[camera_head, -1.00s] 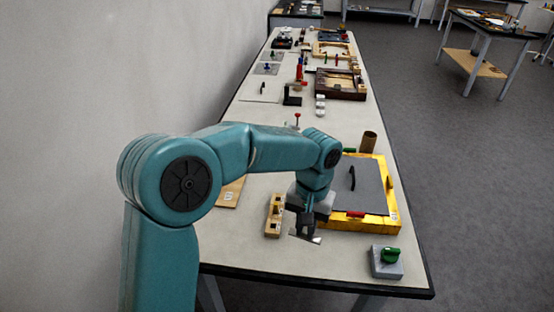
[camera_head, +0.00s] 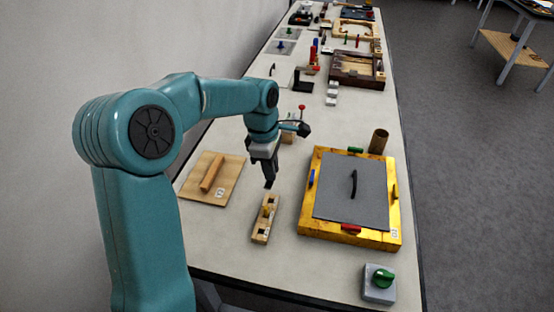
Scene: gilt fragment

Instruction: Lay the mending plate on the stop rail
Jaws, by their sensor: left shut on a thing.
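My left gripper (camera_head: 269,183) points down above the far end of a small wooden block with dark sockets (camera_head: 265,220). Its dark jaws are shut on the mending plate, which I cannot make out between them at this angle. The bare table shows where a shiny flat piece lay. Left of the gripper, a flat wooden board (camera_head: 200,196) carries a raised wooden bar (camera_head: 212,172), which looks like the stop rail. The gripper is apart from this bar, to its right. My right gripper is not in view.
A yellow frame with a grey panel and black handle (camera_head: 353,185) lies to the right. A grey box with a green knob (camera_head: 379,282) is at the front right. A brown cylinder (camera_head: 378,141) stands behind the frame. Several fixtures fill the far table. Bare table surrounds the board.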

